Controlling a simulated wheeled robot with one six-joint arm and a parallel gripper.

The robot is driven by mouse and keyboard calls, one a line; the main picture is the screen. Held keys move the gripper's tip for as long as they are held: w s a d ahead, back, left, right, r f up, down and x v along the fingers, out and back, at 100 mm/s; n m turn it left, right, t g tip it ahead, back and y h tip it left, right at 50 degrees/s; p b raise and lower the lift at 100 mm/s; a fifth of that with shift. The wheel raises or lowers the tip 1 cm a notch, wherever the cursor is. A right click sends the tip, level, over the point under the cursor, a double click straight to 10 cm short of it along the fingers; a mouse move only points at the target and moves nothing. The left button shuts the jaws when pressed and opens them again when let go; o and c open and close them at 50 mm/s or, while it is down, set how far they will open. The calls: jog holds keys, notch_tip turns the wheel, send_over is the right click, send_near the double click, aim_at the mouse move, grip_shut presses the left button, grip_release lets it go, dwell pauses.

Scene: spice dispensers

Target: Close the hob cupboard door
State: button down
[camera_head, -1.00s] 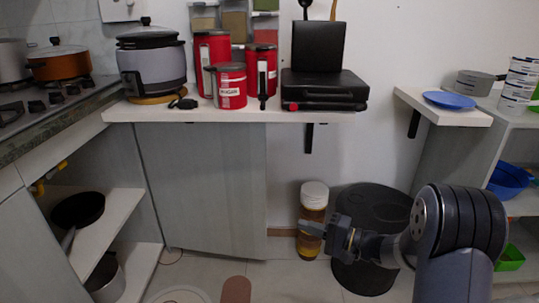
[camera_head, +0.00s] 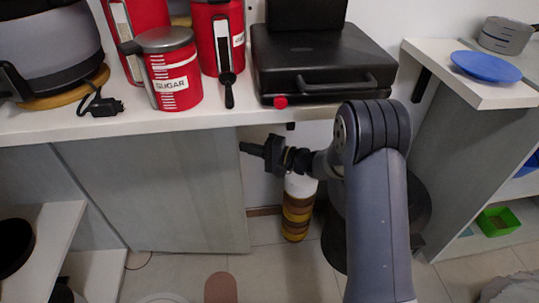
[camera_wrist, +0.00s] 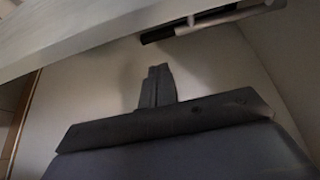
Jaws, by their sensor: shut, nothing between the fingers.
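The hob cupboard door (camera_head: 150,195) is a pale grey panel under the white counter. It stands open, swung out to the right of the open cupboard, whose shelf (camera_head: 50,235) shows at the lower left. My gripper (camera_head: 243,148) is at the upper part of the door's free right edge in the head view, just below the counter. Whether it touches the door, I cannot tell. Its dark fingers are together and empty, and they also show in the wrist view (camera_wrist: 158,75).
The white counter (camera_head: 215,118) overhangs my gripper and carries red canisters and a black grill (camera_head: 322,62). A jar (camera_head: 297,210) with a white lid stands on the floor below my wrist, beside a black round bin (camera_head: 410,205). A blue plate (camera_head: 486,66) lies on the right shelf.

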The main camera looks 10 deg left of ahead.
jog(key=shift+s+p, duration=0.8)
jog(key=shift+s, duration=1.2)
